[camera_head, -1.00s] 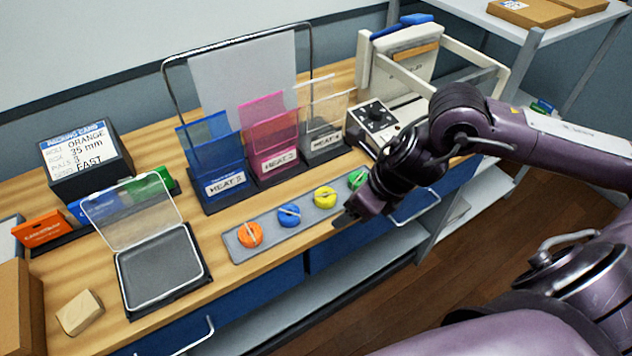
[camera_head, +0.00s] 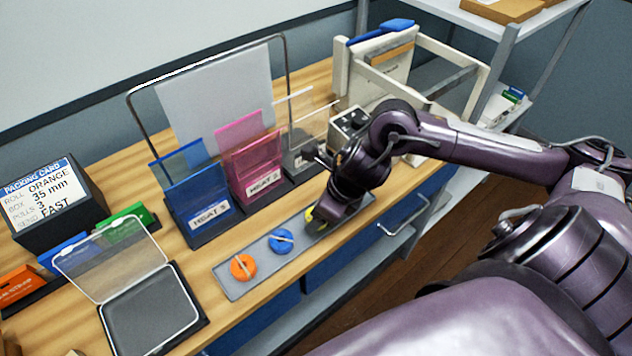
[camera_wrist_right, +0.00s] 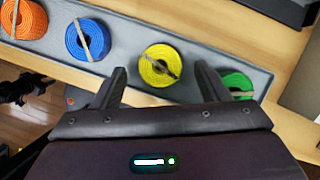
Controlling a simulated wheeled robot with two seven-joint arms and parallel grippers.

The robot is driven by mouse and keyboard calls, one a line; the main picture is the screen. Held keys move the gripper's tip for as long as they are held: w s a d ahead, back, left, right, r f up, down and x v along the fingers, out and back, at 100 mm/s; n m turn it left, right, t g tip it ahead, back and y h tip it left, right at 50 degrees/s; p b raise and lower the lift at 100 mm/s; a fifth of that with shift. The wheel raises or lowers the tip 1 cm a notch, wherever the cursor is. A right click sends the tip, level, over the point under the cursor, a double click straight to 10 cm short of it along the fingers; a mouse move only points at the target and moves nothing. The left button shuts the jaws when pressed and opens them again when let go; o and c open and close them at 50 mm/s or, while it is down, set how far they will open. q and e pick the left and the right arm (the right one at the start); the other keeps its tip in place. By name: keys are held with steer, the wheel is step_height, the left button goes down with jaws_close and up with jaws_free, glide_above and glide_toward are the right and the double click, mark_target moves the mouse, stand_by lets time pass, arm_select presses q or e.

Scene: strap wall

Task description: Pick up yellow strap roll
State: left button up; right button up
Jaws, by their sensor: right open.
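The yellow strap roll (camera_wrist_right: 160,65) lies on the grey tray (camera_wrist_right: 120,45), between the blue roll (camera_wrist_right: 88,40) and the green roll (camera_wrist_right: 232,86). In the head view it is mostly hidden behind my right gripper, with only a yellow edge (camera_head: 310,215) showing. My right gripper (camera_wrist_right: 160,80) is open and empty in the wrist view, its two fingers pointing toward the yellow roll from either side, with the roll slightly beyond the fingertips. In the head view my right gripper (camera_head: 325,218) is over the right part of the tray. My left gripper is out of view.
The orange roll (camera_head: 243,267) lies at the tray's left end. Upright coloured holders (camera_head: 200,205) stand just behind the tray. An open clear-lidded case (camera_head: 150,315) lies to the left. The packing card box (camera_head: 55,195) stands at the back left.

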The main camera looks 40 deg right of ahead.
steer(key=shift+x, duration=0.9)
steer(key=c, duration=0.6)
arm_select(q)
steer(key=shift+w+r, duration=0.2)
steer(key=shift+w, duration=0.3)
arm_select(e)
steer(key=c, duration=0.5)
steer(key=shift+o, duration=0.2)
